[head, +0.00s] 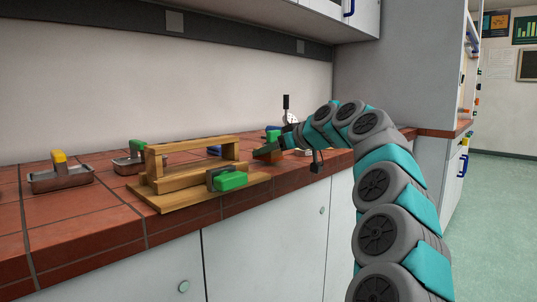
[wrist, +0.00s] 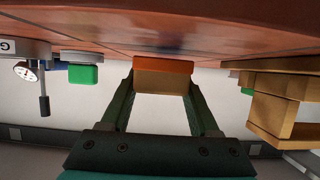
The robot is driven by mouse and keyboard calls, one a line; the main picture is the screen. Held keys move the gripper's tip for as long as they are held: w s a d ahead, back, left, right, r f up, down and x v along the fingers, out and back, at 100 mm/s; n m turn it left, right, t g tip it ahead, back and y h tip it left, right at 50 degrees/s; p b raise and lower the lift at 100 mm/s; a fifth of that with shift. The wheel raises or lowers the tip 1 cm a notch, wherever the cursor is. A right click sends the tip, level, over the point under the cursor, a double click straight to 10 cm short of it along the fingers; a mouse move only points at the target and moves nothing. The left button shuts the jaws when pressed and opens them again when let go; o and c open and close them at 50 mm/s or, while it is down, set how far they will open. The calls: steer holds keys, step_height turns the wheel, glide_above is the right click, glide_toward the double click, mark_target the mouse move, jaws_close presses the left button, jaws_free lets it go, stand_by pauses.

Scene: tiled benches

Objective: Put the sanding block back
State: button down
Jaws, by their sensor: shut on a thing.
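My gripper (wrist: 163,84) is shut on a block with an orange face and a tan-brown body (wrist: 163,80), which I take to be the sanding block. The block sits between the two dark green fingers, close to the tiled bench; I cannot tell whether it touches it. In the head view my gripper (head: 266,152) is low over the bench, right of the wooden rack (head: 172,183), and the held block is not clear there. The rack has a base board, a step and a raised bar. It also shows at the right of the wrist view (wrist: 280,108).
A green and dark grey piece (head: 230,180) is at the rack's front right. Metal pans with a yellow handle (head: 62,180) and a green handle (head: 133,165) stand left. A dial gauge (wrist: 25,70) and a green block (wrist: 83,74) are on the gripper's other side.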

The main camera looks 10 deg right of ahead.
steer(key=shift+f, duration=0.3)
steer(key=shift+f, duration=0.2)
steer(key=shift+c, duration=0.6)
jaws_free()
steer(key=shift+s+d, duration=0.1)
